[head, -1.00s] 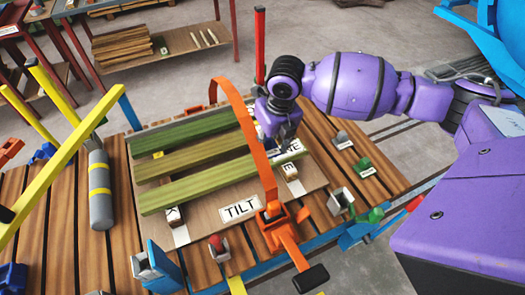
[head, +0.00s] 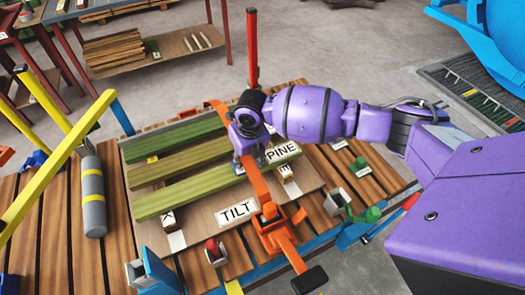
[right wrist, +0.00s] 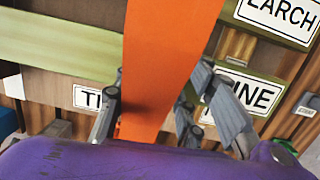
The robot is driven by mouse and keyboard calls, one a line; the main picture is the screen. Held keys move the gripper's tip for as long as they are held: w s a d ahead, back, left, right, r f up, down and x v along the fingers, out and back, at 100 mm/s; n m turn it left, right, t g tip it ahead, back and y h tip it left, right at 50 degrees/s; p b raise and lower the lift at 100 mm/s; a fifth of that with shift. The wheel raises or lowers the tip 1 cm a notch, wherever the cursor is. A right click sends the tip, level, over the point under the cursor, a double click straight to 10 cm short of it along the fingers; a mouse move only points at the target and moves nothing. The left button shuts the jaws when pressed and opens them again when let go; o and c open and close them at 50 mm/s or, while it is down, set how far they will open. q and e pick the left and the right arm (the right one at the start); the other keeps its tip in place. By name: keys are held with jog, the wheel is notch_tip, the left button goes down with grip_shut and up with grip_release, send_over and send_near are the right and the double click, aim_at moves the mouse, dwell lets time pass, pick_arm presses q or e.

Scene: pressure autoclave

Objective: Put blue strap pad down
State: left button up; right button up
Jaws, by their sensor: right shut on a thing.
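My right gripper (head: 246,160) is shut on an orange strap (head: 259,184), low over the green boards. In the right wrist view the wide orange strap (right wrist: 165,60) runs between its grey fingers (right wrist: 155,105). The strap passes over three green boards (head: 190,192) that lie side by side on a brown panel, down to an orange buckle (head: 274,232) with a black-ended handle. I cannot make out a blue pad on the strap; the gripper may hide it. My left gripper is not in view.
"TILT" (head: 238,211) and "PINE" (head: 282,152) signs lie by the boards. A grey cylinder (head: 93,195) with yellow bands and a yellow bar (head: 58,165) are at the left. A red post (head: 252,48) stands behind. A blue holder (head: 155,270) is at the front.

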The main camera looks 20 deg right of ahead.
aim_at(250, 168)
jog(key=o, duration=1.4)
jog(key=r, duration=0.4)
jog(key=s+r, duration=0.1)
jog(key=r, duration=0.3)
jog(key=s+r, duration=0.1)
jog(key=r, duration=0.3)
jog(key=shift+d+p, duration=0.2)
jog(key=shift+p, duration=0.2)
